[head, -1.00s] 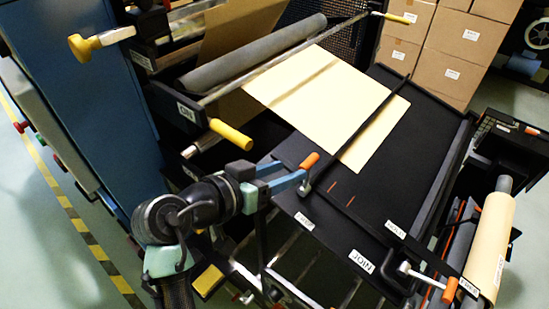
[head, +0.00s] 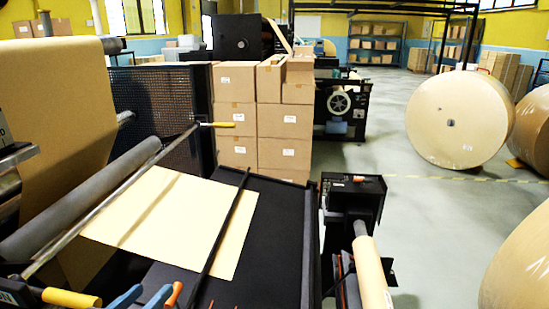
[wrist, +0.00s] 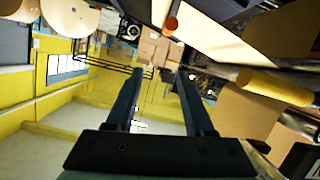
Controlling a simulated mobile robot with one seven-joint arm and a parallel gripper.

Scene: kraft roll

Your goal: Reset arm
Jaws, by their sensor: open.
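My gripper (head: 143,295) shows only by its two blue fingers at the bottom edge of the head view; the rest of my arm is out of frame. In the wrist view my gripper (wrist: 161,72) is open, with a clear gap and nothing between its fingers. An orange handle end (head: 174,293) of the dark bar across the table lies just right of the fingers in the head view. The handle (wrist: 171,25) shows beyond the fingertips in the wrist view, apart from them.
A kraft sheet (head: 165,215) lies on the black table (head: 275,230) under the dark bar (head: 229,225). A grey roller (head: 85,200) and yellow handle (head: 70,298) are at left. Stacked cartons (head: 285,120) stand behind. Large paper rolls (head: 462,118) stand at right, with open floor (head: 430,220) between.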

